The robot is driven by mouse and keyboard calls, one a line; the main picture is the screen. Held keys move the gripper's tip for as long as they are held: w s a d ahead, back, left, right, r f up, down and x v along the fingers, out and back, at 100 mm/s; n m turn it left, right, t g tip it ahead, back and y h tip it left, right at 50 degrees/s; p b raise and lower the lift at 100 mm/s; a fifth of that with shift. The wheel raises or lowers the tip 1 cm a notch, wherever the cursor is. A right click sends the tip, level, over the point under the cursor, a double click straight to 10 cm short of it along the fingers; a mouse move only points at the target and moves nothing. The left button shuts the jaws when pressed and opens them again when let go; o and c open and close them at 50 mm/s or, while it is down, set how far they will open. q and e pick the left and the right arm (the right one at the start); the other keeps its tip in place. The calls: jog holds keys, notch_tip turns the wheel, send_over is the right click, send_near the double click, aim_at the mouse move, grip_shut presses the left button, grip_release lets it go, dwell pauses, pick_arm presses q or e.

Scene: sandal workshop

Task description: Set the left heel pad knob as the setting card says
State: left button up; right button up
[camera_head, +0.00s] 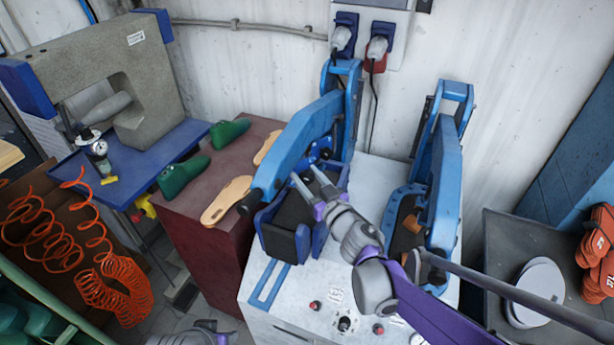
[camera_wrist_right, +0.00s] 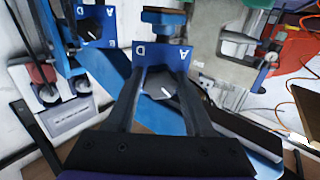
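My right gripper (camera_head: 308,180) is open and empty at the left blue press (camera_head: 300,140), its fingers towards the blue plate inside. In the right wrist view, a grey knob (camera_wrist_right: 158,86) with a white pointer line sits on a lettered blue plate (camera_wrist_right: 148,57). It appears between the open fingers, apparently beyond their tips; contact cannot be told. The pointer slants down and right in this view. A second similar knob (camera_wrist_right: 82,86) shows on another lettered plate to the left. A small white label (camera_head: 335,296) on the bench front is unreadable. My left gripper's fingers are out of view.
A second blue press (camera_head: 438,180) stands right of the first. A dark pad block (camera_head: 291,225) lies below my right gripper. Green lasts (camera_head: 183,174) and tan soles (camera_head: 228,200) lie on the red cabinet at left. Plugs and cables hang behind.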

grip_shut()
jog(key=shift+n, duration=0.3)
jog(key=n+b, duration=0.1)
jog(key=n, duration=0.1)
jog(key=shift+f+n, duration=0.1)
jog(key=shift+n, duration=0.3)
jog(key=n, duration=0.4)
jog(key=shift+a+b, duration=0.1)
jog(key=shift+b, duration=0.25)
jog(key=n, duration=1)
jog(key=shift+f, duration=0.1)
jog(key=shift+n, duration=0.4)
